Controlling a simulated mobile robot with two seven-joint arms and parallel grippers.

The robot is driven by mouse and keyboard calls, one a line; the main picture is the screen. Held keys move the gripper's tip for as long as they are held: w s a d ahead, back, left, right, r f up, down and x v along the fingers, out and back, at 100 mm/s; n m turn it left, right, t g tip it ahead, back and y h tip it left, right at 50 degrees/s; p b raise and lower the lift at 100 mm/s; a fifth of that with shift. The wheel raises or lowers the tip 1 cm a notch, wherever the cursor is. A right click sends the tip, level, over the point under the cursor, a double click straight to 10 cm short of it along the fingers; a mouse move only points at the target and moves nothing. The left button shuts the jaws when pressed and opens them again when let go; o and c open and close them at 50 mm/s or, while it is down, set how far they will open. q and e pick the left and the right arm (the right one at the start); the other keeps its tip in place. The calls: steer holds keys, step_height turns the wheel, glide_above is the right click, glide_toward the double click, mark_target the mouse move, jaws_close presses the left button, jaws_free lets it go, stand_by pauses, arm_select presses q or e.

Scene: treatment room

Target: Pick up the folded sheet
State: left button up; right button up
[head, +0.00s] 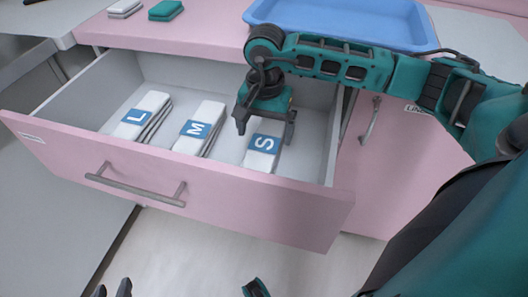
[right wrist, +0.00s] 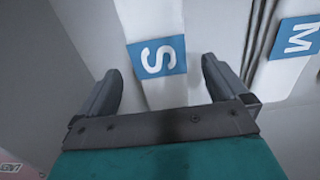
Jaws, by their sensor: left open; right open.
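Three white folded sheets with blue labels lie in the open drawer (head: 245,207): the L sheet (head: 142,116) at left, the M sheet (head: 200,128) in the middle and the S sheet (head: 263,150) at right. My right gripper (head: 265,128) is open above the S sheet and partly covers it in the head view. In the right wrist view, the S sheet (right wrist: 157,58) lies between the two spread fingers (right wrist: 160,88), with nothing gripped. The M sheet (right wrist: 296,40) shows beside it. My left gripper (head: 112,290) is open at the bottom edge, only its dark fingertips visible.
A blue tray (head: 340,18) stands on the pink counter (head: 205,30) above the drawer. A teal folded cloth (head: 165,10) and a white one (head: 124,8) lie at its left. The drawer's walls surround the sheets. The floor (head: 190,250) in front is clear.

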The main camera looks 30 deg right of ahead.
mark_target(264, 143)
steer(key=f, duration=0.2)
steer(key=f+b, duration=0.1)
steer(key=f, duration=0.3)
steer(key=shift+s+a+f, duration=0.2)
steer(key=shift+s+f, duration=0.05)
steer(key=shift+f, duration=0.05)
steer(key=shift+r, duration=0.1)
steer(key=c, duration=1.1)
steer(key=shift+r, duration=0.1)
